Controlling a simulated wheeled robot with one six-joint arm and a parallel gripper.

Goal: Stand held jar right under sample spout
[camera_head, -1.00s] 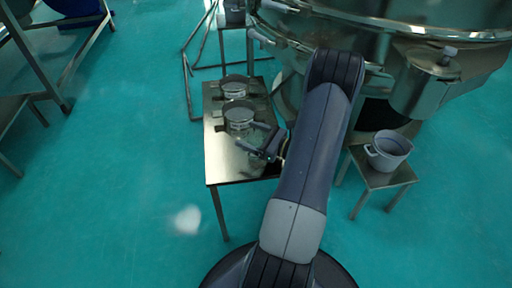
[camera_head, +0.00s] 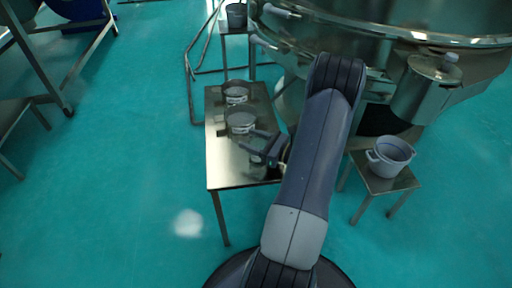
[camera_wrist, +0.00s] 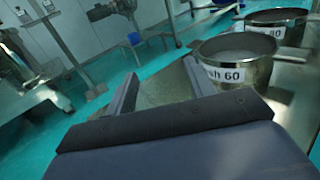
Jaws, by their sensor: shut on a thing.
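My gripper (camera_head: 248,143) is over the steel table in the head view, with its fingers pointing left. It is shut on a clear jar (camera_head: 257,161), which is faint against the metal and partly covered by the fingers. I cannot tell whether the jar touches the table. In the wrist view the two fingers (camera_wrist: 160,78) stand apart with a see-through space between them; the jar's outline is hard to make out. The sieve machine (camera_head: 385,38) stands to the right, behind my arm. A metal outlet body (camera_head: 428,88) hangs at its right; I cannot identify the sample spout.
On the steel table (camera_head: 228,176) stand two round sieves, a near one (camera_head: 241,123) and a far one (camera_head: 236,94). The wrist view shows labels ending in 60 (camera_wrist: 224,75) and 80. A grey pot (camera_head: 391,158) sits on a small stool at right.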

